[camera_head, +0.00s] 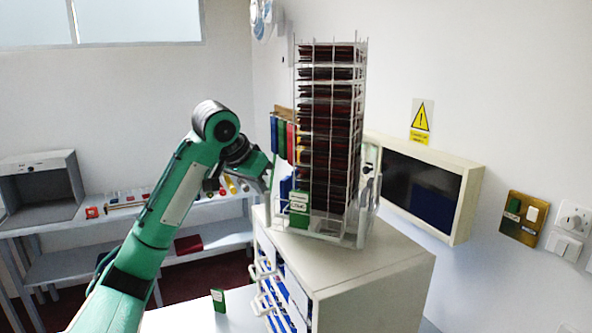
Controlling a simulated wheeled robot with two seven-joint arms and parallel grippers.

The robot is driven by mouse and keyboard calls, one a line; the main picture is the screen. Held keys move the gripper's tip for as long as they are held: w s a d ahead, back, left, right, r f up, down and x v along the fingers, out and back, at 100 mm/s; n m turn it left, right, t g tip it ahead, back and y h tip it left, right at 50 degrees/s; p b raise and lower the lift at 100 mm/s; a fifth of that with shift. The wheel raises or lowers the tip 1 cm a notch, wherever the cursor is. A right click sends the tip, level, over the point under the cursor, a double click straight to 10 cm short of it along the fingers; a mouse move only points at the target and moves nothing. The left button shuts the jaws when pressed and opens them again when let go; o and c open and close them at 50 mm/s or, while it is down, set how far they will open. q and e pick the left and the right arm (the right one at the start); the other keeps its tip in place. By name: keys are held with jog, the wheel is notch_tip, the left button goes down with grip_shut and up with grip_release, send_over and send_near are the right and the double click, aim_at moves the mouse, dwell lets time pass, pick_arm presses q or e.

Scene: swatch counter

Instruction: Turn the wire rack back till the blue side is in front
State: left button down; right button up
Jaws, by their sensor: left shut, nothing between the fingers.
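The tall white wire rack (329,205) stands upright on a white cabinet. The side facing me holds stacked dark red swatches (330,120). A small green card with white lettering (299,201) is at its lower left corner. Blue, green and red pieces (281,138) show at the rack's left edge, with more blue (285,187) lower down. My left gripper (267,181) is shut and empty, just left of the rack's lower part. I cannot tell whether it touches the rack. My right gripper is not in view.
The white cabinet (370,285) has open wire-handled drawers with blue contents on its left face. A wall box with a dark panel (425,188) is close to the rack's right. A grey shelf table (60,225) with small items stands behind my left arm.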

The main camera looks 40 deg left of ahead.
aim_at(266, 193)
pick_arm(q)
jog(key=shift+w, duration=0.1)
jog(key=shift+s+d+p, duration=0.3)
jog(key=shift+s+d, duration=0.4)
jog(key=shift+d, duration=0.3)
jog(key=shift+s+d+p, duration=0.25)
jog(key=shift+d, duration=0.25)
jog(key=shift+s+d+p, duration=0.2)
jog(key=shift+s+d, duration=0.05)
jog(key=shift+d, duration=0.2)
